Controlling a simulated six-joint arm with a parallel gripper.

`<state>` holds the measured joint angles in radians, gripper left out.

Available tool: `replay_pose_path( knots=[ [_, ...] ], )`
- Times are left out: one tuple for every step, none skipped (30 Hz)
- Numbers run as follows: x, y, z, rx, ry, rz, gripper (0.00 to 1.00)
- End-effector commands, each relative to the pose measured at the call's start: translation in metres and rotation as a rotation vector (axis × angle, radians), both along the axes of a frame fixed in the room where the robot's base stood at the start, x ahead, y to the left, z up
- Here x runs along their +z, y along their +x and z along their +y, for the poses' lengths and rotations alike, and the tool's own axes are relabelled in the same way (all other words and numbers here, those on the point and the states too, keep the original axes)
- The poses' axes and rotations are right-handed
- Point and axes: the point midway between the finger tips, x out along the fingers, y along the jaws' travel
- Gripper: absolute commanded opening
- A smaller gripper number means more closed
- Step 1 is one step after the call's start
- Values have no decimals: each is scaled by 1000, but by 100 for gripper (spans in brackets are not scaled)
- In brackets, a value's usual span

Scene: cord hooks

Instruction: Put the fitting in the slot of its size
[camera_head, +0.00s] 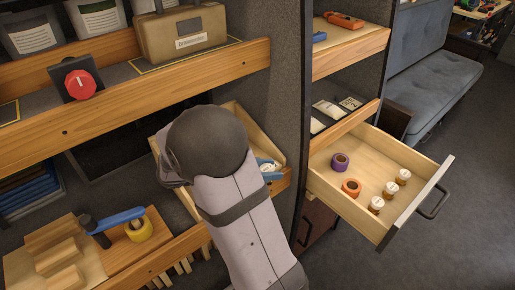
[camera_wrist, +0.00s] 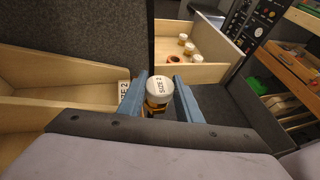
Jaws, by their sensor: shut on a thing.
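My gripper (camera_wrist: 159,82) is shut on the fitting (camera_wrist: 158,88), a small amber-brown piece with a white top marked "SIZE 2". The fitting sits between the two blue fingers in the wrist view, its top facing the camera. A white label (camera_wrist: 124,87) also reading "SIZE 2" lies just left of the left finger, by the pale wooden tray (camera_wrist: 60,68). The fitting's lower end is hidden, so I cannot tell whether it touches anything. In the head view my arm covers the fitting and much of the wooden tray (camera_head: 243,117).
The open wooden drawer (camera_head: 400,158) at right holds three white-topped brown pieces (camera_head: 390,189), an orange ring (camera_head: 351,187) and a purple ring (camera_head: 340,161). A dark upright post (camera_head: 303,120) stands between tray and drawer. A wooden shelf edge (camera_head: 150,85) runs across the upper left.

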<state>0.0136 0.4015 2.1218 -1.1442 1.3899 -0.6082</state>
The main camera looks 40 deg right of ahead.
Motion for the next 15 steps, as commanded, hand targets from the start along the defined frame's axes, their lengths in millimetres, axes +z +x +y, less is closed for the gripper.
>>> replay_pose_path(
  knots=[
    [1, 11, -7, -4, 0, -1, 7],
    [1, 17, -11, -4, -1, 0, 7],
    [1, 26, -15, -1, 0, -1, 7],
    [1, 32, -18, -2, 0, -1, 7],
    [1, 38, -22, -3, 0, -1, 7],
    [1, 45, -26, -2, 0, -1, 7],
    [1, 51, -29, -2, 0, -1, 7],
    [1, 57, -32, -1, 0, -1, 7],
    [1, 64, -37, -1, 0, -2, 7],
    [1, 69, -39, -1, 0, -2, 7],
    [1, 74, -42, 0, 0, -1, 7],
    [1, 79, -45, 0, -1, -1, 7],
    [1, 83, -47, -1, 0, -2, 7],
    [1, 87, -49, 0, 0, -1, 7],
    [1, 91, -51, 0, 0, 0, 7]
  ],
)
